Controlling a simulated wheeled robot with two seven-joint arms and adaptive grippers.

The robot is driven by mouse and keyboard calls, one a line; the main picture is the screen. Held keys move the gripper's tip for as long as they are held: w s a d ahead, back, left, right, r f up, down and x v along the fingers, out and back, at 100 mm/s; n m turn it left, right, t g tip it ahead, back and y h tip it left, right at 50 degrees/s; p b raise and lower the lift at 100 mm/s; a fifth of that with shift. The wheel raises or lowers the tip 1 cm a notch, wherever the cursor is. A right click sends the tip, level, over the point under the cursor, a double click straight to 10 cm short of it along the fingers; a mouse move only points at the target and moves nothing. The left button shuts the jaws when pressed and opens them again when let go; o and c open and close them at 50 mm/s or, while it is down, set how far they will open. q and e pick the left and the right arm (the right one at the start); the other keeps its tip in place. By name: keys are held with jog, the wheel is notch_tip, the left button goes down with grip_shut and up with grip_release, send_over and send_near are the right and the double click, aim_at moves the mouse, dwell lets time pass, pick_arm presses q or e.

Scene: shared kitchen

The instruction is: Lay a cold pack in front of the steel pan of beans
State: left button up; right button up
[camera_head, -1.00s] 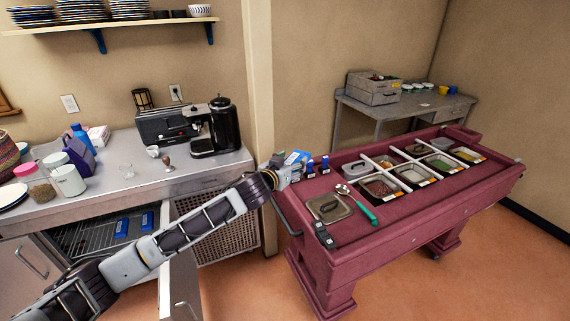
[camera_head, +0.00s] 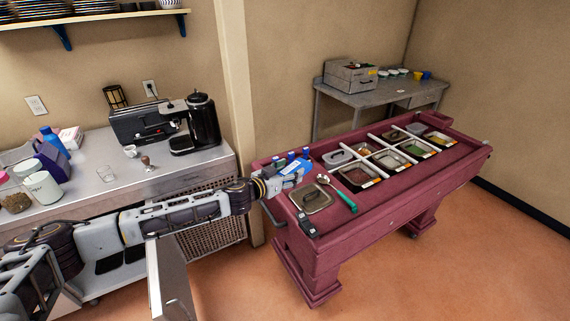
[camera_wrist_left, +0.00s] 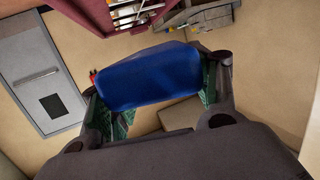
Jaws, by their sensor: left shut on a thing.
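My left gripper (camera_head: 279,178) is shut on a blue cold pack (camera_head: 294,168) with a pale label, held above the left end of the maroon serving cart (camera_head: 385,202). In the left wrist view the plain blue face of the cold pack (camera_wrist_left: 150,76) spans between the two green-padded fingers of the gripper (camera_wrist_left: 155,90). The pan of reddish-brown beans (camera_head: 356,176) sits in the cart's near row, at its left end, to the right of the gripper and apart from it. My right gripper is not in view.
Small blue-topped items (camera_head: 291,157) stand behind the held pack.

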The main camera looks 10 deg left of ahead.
pick_arm(q)
jog(key=f, duration=0.1)
jog(key=s+d+f+m+h, duration=0.1)
jog(key=f+g, duration=0.1)
jog(key=shift+s+d+h, duration=0.15)
jog(key=shift+d+h, duration=0.15)
jog(key=s+d+f+m+g+h, duration=0.2)
jog(key=s+f+m, duration=0.1)
jog(key=f, duration=0.3)
jog(key=shift+s+d+f+g, duration=0.4)
jog(key=shift+s, duration=0.15)
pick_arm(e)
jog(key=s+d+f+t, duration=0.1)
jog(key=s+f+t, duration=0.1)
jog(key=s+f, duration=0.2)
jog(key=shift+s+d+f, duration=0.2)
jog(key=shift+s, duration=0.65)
